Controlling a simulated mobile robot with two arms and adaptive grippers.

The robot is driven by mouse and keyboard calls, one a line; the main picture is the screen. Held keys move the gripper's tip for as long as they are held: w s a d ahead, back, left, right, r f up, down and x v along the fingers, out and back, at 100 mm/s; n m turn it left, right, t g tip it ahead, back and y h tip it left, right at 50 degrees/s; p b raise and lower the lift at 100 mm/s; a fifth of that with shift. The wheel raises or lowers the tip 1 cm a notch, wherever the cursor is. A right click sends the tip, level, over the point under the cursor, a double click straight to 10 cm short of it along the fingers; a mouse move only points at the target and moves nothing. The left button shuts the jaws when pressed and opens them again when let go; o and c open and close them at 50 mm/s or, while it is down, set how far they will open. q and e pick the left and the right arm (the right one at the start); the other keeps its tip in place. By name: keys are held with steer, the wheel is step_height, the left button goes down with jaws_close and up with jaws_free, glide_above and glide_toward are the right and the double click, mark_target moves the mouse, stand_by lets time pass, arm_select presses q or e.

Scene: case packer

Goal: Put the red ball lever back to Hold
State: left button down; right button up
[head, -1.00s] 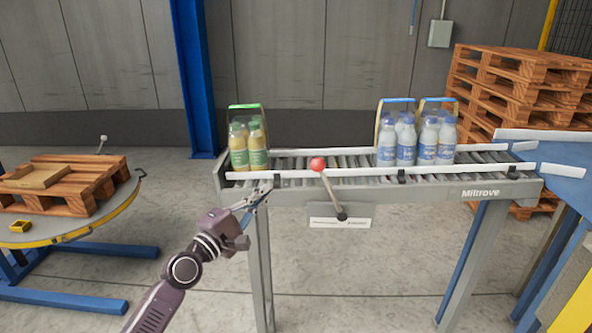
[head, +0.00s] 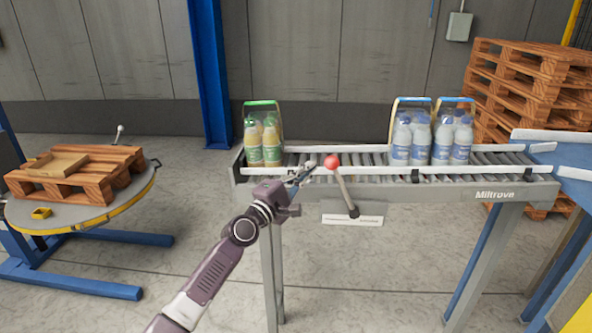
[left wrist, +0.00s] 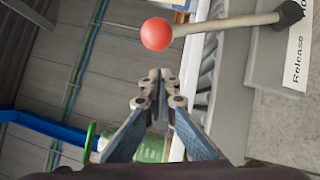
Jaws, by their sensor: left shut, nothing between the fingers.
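The red ball lever (head: 331,162) is on the front side of the roller conveyor (head: 470,184), its rod tilted up and to the left from a dark pivot. In the left wrist view the red ball (left wrist: 157,34) is just beyond my fingertips. The label plate (head: 352,218) is below the pivot; "Release" is readable on it (left wrist: 298,60) in the left wrist view, and the other word is cut off. My left gripper (head: 309,170) is shut and empty, just left of the ball; it also shows in the left wrist view (left wrist: 156,78). My right gripper is not in view.
A green-handled bottle pack (head: 263,140) stands at the conveyor's left end. Two blue-handled packs (head: 432,138) stand further right. A round table (head: 90,215) with a small wooden pallet is at left. Stacked pallets (head: 525,90) stand behind right.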

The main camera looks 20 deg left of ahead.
arm_select(q)
steer(key=shift+s+d+r+p, duration=0.1)
steer(key=shift+d+r+p, duration=0.15)
steer(key=shift+d, duration=0.25)
steer(key=shift+s+d+r+p, duration=0.1)
steer(key=shift+d+p, duration=0.15)
steer(key=shift+d, duration=0.2)
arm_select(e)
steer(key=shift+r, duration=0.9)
